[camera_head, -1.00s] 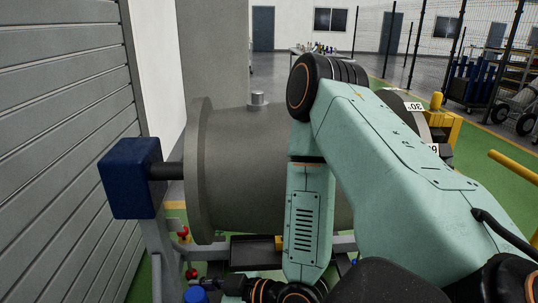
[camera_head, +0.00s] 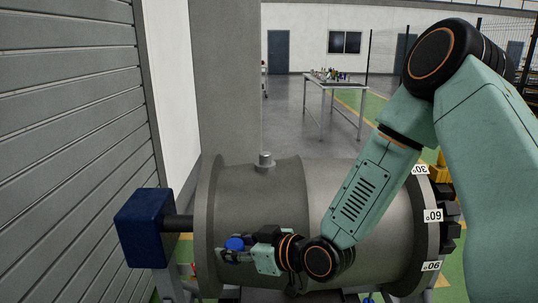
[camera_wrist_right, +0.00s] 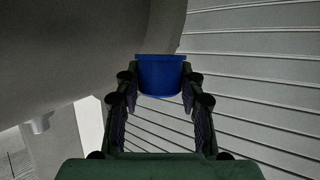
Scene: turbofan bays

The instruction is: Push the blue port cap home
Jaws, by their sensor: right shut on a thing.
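The blue port cap (camera_head: 235,244) is a small bright blue cylinder. My right gripper (camera_head: 236,250) is shut on it, in front of the left part of the grey turbofan casing (camera_head: 260,205). In the right wrist view the cap (camera_wrist_right: 160,75) sits between both fingertips of the right gripper (camera_wrist_right: 160,92), with the casing (camera_wrist_right: 70,50) behind and to the left. I cannot tell whether the cap touches the casing. A short grey stub (camera_head: 265,160) stands on top of the casing, apart from the cap. My left gripper is not in view.
A dark blue block (camera_head: 143,228) on a black rod juts from the casing's left end. A grey slatted wall (camera_head: 70,150) stands close on the left. Numbered plates (camera_head: 432,215) mark the right flange. A table (camera_head: 335,84) with small items stands behind.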

